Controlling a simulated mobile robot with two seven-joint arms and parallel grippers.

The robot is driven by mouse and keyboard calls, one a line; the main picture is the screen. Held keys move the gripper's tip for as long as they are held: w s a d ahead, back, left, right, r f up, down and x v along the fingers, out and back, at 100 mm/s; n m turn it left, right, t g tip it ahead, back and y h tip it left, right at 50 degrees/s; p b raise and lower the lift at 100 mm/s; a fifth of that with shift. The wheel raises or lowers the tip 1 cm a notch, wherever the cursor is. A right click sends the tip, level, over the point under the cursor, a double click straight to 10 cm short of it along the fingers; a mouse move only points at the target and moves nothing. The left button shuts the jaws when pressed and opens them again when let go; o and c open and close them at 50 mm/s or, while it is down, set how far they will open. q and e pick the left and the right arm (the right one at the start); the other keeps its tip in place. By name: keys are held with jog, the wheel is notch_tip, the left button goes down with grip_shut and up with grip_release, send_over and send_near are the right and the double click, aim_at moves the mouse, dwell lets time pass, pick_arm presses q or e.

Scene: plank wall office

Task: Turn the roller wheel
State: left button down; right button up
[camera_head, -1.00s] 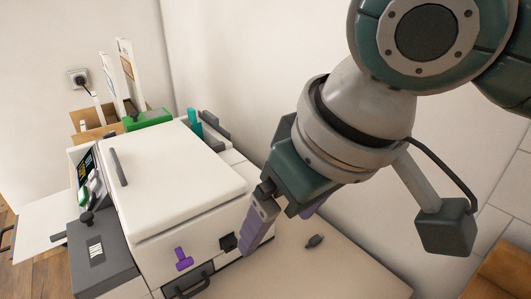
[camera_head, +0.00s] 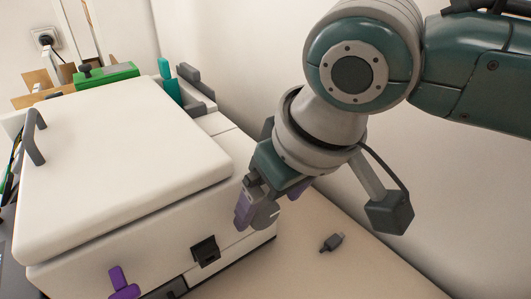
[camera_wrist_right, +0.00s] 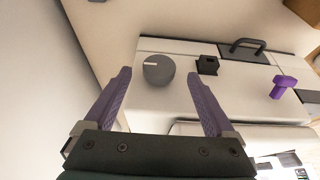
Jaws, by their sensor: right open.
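The roller wheel (camera_wrist_right: 158,70) is a dark grey round knob with a white mark, on the side of a white printer-like machine (camera_head: 120,150). In the right wrist view it sits between the tips of my right gripper (camera_wrist_right: 159,76), with a gap showing on each side. In the head view my right gripper (camera_head: 269,208), with purple fingers, is open at the machine's right end. The wheel (camera_head: 264,217) is partly hidden there behind the near finger. I cannot tell whether a finger touches it. My left gripper is not in view.
A purple lever (camera_head: 122,284) and a black socket block (camera_head: 206,251) stick out of the machine's front side. A small dark plug (camera_head: 332,242) lies on the pale tabletop (camera_head: 345,280). A plain wall (camera_head: 250,50) rises behind my right arm.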

aim_at(261, 215)
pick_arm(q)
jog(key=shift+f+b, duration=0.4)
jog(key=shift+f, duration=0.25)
pick_arm(e)
jog(key=x, duration=0.3)
jog(key=shift+w+f, duration=0.1)
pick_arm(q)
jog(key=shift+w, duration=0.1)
pick_arm(e)
jog(key=shift+c, duration=0.3)
